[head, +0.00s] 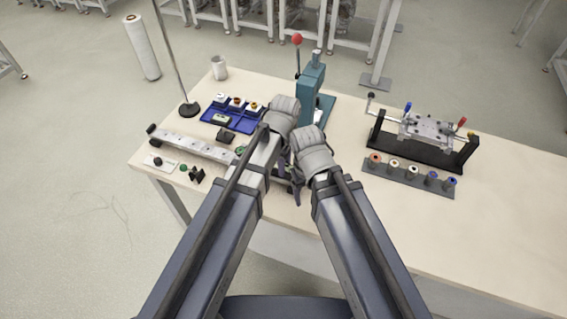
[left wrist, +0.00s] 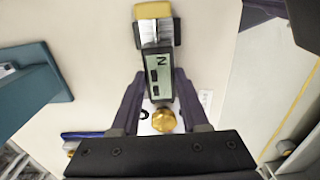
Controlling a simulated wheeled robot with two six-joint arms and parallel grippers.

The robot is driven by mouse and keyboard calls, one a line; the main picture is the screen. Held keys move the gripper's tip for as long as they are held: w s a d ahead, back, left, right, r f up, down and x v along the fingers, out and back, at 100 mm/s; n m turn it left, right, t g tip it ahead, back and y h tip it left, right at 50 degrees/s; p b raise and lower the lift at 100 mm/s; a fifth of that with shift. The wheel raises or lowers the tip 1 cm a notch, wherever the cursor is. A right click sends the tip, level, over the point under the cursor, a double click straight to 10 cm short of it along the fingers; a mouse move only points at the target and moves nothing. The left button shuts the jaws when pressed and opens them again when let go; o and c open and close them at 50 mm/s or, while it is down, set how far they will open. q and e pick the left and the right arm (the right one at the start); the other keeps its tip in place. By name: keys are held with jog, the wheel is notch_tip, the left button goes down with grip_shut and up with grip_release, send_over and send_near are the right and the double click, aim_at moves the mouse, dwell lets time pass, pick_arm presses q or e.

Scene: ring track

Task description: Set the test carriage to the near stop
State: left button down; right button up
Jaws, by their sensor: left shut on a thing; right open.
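A silvery carriage (head: 428,130) with blue and red knobs sits on a black frame (head: 418,152) at the right of the bench; I take it as the test carriage. Which stop it rests at is too small to tell. My left gripper (left wrist: 160,100) is shut on a dark gauge (left wrist: 158,72) with a display reading N, a yellow far end and a brass knob in line with it. In the head view my wrist hides this grip. My right gripper (head: 295,184) is open, low over the front of the bench, partly hidden by my arms, well left of the carriage.
A teal press (head: 312,86) with a red-tipped lever stands just beyond my wrists. A blue tray (head: 214,126), a pale rail (head: 188,145) and a mug (head: 219,68) are left. A grey ring rack (head: 408,178) lies before the carriage frame. The bench's right end is clear.

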pick_arm(q)
jog(key=shift+c, duration=2)
grip_release()
jog(key=shift+s+d, duration=0.1)
jog(key=shift+d, duration=0.15)
notch_tip(320, 180, up, 8)
jog(key=p, duration=0.8)
jog(key=shift+f, duration=0.1)
jog(key=shift+a, duration=0.1)
